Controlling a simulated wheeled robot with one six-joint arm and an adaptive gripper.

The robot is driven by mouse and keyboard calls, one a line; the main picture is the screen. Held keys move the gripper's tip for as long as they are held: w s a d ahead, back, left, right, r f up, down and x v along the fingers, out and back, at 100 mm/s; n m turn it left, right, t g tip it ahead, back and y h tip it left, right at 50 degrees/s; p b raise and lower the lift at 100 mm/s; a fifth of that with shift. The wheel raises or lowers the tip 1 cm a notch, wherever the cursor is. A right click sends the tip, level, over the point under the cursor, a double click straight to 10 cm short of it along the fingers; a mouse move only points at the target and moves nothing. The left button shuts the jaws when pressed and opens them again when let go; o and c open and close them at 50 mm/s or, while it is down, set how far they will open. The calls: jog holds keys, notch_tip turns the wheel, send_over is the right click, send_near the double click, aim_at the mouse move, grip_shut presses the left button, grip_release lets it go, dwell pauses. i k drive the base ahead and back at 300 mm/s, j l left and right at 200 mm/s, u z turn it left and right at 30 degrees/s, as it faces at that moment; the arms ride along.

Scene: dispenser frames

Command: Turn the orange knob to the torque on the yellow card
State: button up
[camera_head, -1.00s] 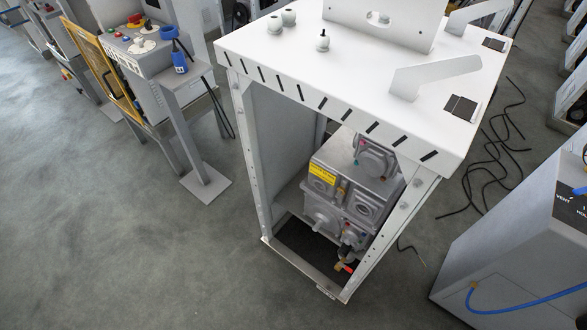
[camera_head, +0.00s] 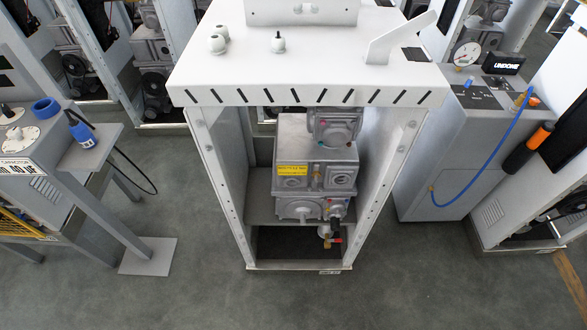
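My gripper is not in view. I cannot make out an orange knob for certain. A black rod-like thing with an orange part (camera_head: 541,136) leans at the right, by the edge of the picture; I cannot tell what it is. I see no separate yellow card that I can be sure of. A yellow label (camera_head: 292,170) with print too small to read is on the front of the grey metal pump unit (camera_head: 322,153) inside the white dispenser frame (camera_head: 224,190).
The frame's white top (camera_head: 330,75) carries round white fittings and an upright plate. A grey cabinet (camera_head: 420,150) with a gauge (camera_head: 466,53) and a blue hose (camera_head: 487,165) stands right. A bench (camera_head: 85,150) with a blue tool (camera_head: 82,131) stands left. The front floor is clear.

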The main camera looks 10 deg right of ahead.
aim_at(533, 102)
jog(key=z, duration=1.25)
